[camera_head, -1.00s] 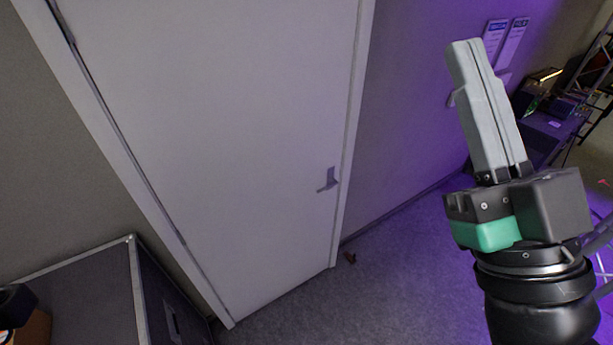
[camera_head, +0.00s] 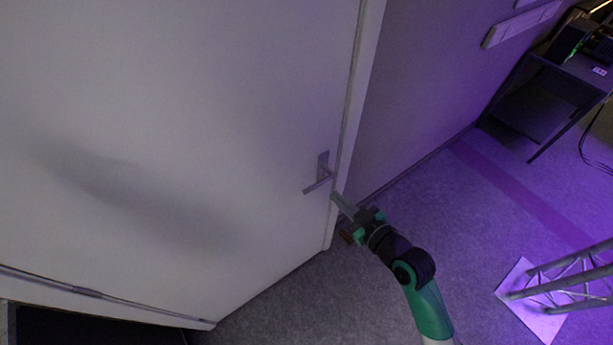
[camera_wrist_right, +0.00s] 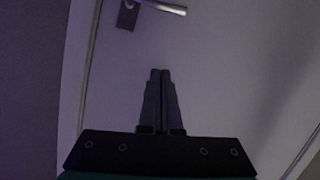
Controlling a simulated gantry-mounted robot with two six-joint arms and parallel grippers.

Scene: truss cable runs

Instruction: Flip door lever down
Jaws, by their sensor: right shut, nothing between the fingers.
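The door lever (camera_head: 317,186) is a grey metal handle on a plate near the right edge of the white door (camera_head: 230,110). It points left and looks about level. My right gripper (camera_head: 335,197) is shut and empty, just right of and slightly below the lever in the head view, apart from it as far as I can tell. In the right wrist view the closed fingers (camera_wrist_right: 160,75) point toward the door, and the lever (camera_wrist_right: 163,8) shows at the top edge, partly cut off, with a gap between. My left gripper is not in view.
The door frame (camera_head: 352,120) and wall stand right of the door. A dark table (camera_head: 560,85) is at the upper right. A truss on a pale base plate (camera_head: 530,300) stands at the lower right. Grey floor (camera_head: 400,215) between them is clear.

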